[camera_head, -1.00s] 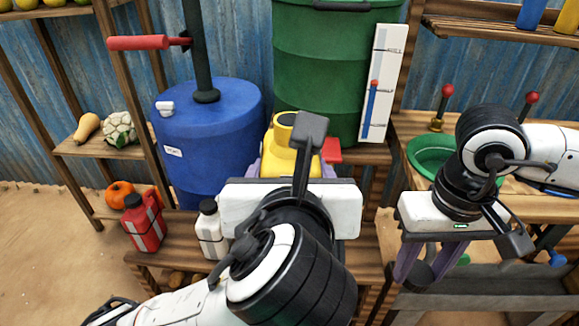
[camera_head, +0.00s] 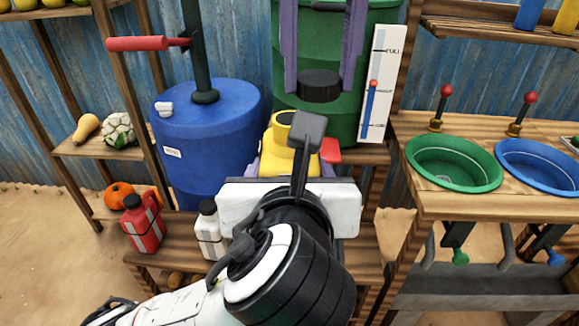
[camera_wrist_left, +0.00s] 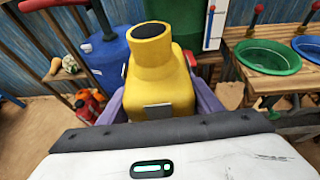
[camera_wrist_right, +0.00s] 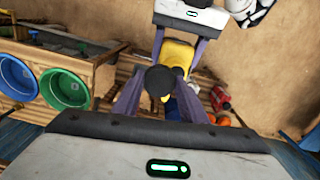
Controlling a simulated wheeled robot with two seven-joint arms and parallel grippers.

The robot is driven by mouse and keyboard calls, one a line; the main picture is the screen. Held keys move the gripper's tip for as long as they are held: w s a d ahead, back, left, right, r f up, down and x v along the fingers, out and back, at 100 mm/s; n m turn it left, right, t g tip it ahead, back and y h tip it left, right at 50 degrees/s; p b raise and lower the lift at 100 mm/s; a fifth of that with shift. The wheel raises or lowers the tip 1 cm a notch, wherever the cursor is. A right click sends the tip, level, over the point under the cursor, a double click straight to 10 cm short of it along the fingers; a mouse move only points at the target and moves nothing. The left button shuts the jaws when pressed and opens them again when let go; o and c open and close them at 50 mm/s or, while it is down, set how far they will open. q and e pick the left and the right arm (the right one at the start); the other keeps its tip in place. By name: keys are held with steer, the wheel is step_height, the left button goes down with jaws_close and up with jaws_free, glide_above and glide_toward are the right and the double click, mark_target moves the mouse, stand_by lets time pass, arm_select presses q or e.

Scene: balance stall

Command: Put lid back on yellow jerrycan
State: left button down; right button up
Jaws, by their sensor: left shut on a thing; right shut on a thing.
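The yellow jerrycan (camera_head: 279,140) stands upright in front of the green barrel, its neck open and dark at the top. It also shows in the left wrist view (camera_wrist_left: 160,70). My left gripper (camera_wrist_left: 158,100) is shut around its body, with a purple finger on each side; my wrist hides its lower part in the head view. My right gripper (camera_head: 320,80) reaches in from the top and is shut on the black lid (camera_head: 320,90). The lid is apart from the jerrycan, above and slightly right of its neck in the head view. The lid also shows in the right wrist view (camera_wrist_right: 160,80).
A green barrel (camera_head: 300,45) with a level gauge (camera_head: 385,75) stands behind, and a blue barrel (camera_head: 215,135) stands left. A red canister (camera_head: 143,230) and a white bottle (camera_head: 209,235) stand at left on the bench. Green (camera_head: 455,185) and blue (camera_head: 540,185) basins are at right.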

mark_target(290, 119)
steer(key=shift+m, duration=0.4)
steer(key=a+r, duration=0.2)
steer(key=a, duration=0.1)
steer(key=shift+a+r, duration=0.15)
steer(key=shift+r, duration=0.15)
steer(key=shift+f, duration=2.05)
steer(key=shift+s, duration=0.1)
steer(key=shift+f, duration=0.9)
steer(key=shift+f, duration=0.55)
